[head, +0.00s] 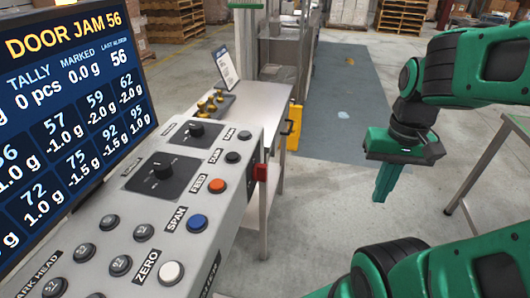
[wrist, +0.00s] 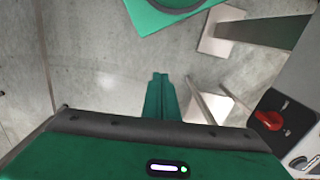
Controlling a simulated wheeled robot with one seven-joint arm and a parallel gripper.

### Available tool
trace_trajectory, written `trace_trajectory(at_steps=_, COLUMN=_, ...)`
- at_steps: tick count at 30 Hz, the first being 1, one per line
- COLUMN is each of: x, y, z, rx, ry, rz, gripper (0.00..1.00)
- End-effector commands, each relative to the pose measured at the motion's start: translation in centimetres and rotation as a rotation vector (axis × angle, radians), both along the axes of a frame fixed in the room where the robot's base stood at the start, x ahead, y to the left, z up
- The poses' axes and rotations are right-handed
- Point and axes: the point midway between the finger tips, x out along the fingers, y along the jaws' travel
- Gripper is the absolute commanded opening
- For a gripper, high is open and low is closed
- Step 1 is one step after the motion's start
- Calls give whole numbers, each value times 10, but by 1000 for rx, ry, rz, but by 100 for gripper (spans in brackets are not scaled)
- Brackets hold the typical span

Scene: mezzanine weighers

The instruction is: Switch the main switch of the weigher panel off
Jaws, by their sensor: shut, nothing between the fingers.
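The weigher panel (head: 225,205) is a grey sloped console at the left of the head view. A red switch handle (head: 260,172) sticks out of its right-hand side. In the wrist view this red rotary handle (wrist: 268,120) sits on a black plate at the right edge, with small markings too small to read. My gripper (head: 382,198) is shut and empty, pointing down in the open space to the right of the panel. It is well apart from the red handle. The fingers (wrist: 158,76) also show closed together in the wrist view.
Two black rotary knobs (head: 162,169) and several push buttons, one orange (head: 217,186), cover the panel top. A display (head: 70,90) stands at left. A metal table (head: 262,100) is behind the panel. Another table leg (head: 487,150) is at right. Floor between is clear.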

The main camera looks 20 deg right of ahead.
Motion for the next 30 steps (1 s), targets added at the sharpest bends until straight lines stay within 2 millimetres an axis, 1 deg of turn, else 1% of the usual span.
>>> trace_trajectory(at_steps=2, x=10, y=1, z=8, rx=-1, ry=-4, rz=-8, gripper=0)
trace_trajectory(at_steps=5, x=40, y=13, z=20, rx=5, ry=7, rz=-17, gripper=0)
trace_trajectory(at_steps=8, x=83, y=25, z=37, rx=18, ry=27, rz=-33, gripper=0)
trace_trajectory(at_steps=9, x=102, y=31, z=43, rx=26, ry=37, rz=-38, gripper=0)
trace_trajectory(at_steps=11, x=130, y=42, z=51, rx=37, ry=54, rz=-45, gripper=0)
trace_trajectory(at_steps=12, x=149, y=50, z=55, rx=45, ry=65, rz=-48, gripper=0)
trace_trajectory(at_steps=14, x=175, y=63, z=60, rx=57, ry=84, rz=-53, gripper=0)
trace_trajectory(at_steps=15, x=192, y=72, z=63, rx=65, ry=97, rz=-54, gripper=0)
trace_trajectory(at_steps=18, x=230, y=93, z=67, rx=85, ry=129, rz=-60, gripper=0)
trace_trajectory(at_steps=21, x=258, y=112, z=69, rx=102, ry=155, rz=-61, gripper=0)
trace_trajectory(at_steps=24, x=278, y=125, z=70, rx=113, ry=175, rz=-64, gripper=0)
trace_trajectory(at_steps=27, x=290, y=133, z=70, rx=120, ry=187, rz=-68, gripper=0)
trace_trajectory(at_steps=30, x=295, y=136, z=71, rx=123, ry=192, rz=-69, gripper=0)
